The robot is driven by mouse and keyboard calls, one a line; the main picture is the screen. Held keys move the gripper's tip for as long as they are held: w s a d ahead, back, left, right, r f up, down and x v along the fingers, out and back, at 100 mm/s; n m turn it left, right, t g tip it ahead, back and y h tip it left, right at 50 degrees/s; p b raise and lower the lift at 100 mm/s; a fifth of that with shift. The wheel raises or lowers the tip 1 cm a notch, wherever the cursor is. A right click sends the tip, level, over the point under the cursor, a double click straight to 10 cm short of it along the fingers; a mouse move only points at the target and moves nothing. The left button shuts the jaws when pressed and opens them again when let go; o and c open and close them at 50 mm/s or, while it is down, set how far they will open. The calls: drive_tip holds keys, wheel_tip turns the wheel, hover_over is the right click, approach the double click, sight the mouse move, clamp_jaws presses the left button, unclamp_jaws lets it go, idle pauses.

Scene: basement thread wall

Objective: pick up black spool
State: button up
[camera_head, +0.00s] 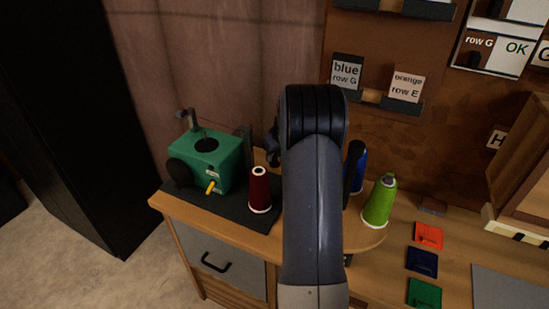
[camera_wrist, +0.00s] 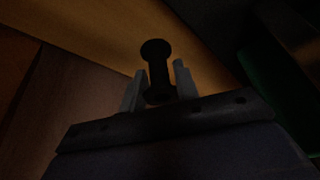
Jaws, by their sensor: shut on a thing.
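In the wrist view, a dark, black-looking spool (camera_wrist: 157,65) with a round flared end stands between the two grey fingers of my gripper (camera_wrist: 158,72). My gripper is shut on it. The view is dim, so whether the spool touches the surface beyond is hard to tell. In the head view my own arm covers the middle of the table and hides the jaws. A narrow dark shape (camera_head: 354,168) shows at the arm's right edge, beside a blue spool (camera_head: 361,172); I cannot tell whether it is the black spool or part of my gripper.
A dark red spool (camera_head: 260,190) stands on a dark mat left of my arm, next to a green machine (camera_head: 212,158). A green spool (camera_head: 380,201) stands to the right near the round table edge. Coloured cards (camera_head: 422,259) lie further right. Labelled wall shelves (camera_head: 376,97) are behind.

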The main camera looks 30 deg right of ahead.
drive_tip(key=shift+c, duration=0.7)
drive_tip(key=shift+r, duration=0.1)
wheel_tip(320, 180, up, 10)
drive_tip(key=shift+p, duration=0.3)
